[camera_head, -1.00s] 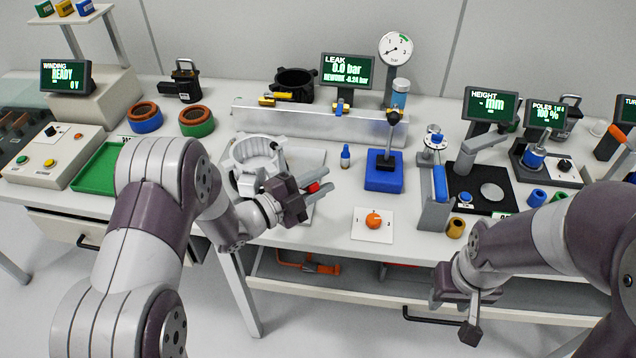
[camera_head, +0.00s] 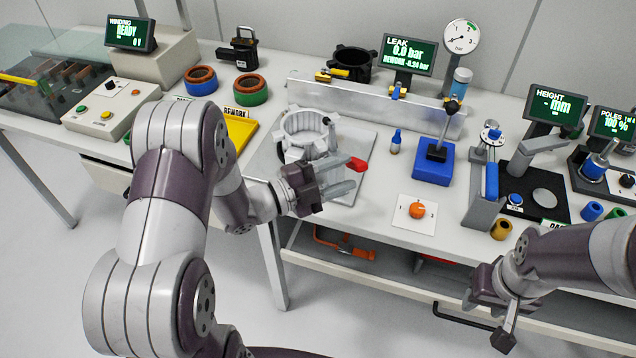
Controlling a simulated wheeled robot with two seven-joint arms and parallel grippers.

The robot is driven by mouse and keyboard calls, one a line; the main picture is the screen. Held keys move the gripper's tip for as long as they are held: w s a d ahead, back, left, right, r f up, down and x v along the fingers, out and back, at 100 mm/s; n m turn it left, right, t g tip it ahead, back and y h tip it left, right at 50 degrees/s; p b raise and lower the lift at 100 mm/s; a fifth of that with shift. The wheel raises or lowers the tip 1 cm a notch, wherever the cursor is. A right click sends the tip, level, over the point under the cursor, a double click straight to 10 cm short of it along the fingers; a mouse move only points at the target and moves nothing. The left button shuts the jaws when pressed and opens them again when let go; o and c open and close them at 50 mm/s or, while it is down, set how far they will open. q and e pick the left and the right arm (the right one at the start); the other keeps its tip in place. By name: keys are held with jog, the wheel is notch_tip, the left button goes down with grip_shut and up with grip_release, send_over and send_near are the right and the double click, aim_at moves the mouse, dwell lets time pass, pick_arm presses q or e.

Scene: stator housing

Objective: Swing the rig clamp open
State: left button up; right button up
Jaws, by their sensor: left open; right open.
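A light grey ring-shaped housing (camera_head: 305,130) stands on a flat grey plate (camera_head: 262,160) at the middle of the bench. A red grip (camera_head: 357,164), which looks like the rig clamp's handle, shows at the right side of the plate. The rest of the clamp is largely hidden behind my gripper. My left gripper (camera_head: 349,178) is open in front of the housing, its fingers pointing right. The red grip shows at the upper fingertip; I cannot tell whether they touch. My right gripper (camera_head: 500,322) is open and empty, low in front of the bench at right.
A long metal rail (camera_head: 385,110) runs behind the housing below the leak display (camera_head: 408,55). A yellow tray (camera_head: 240,130) is at left.

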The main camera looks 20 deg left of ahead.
pick_arm(q)
jog(key=v, duration=0.6)
jog(key=shift+b, duration=0.35)
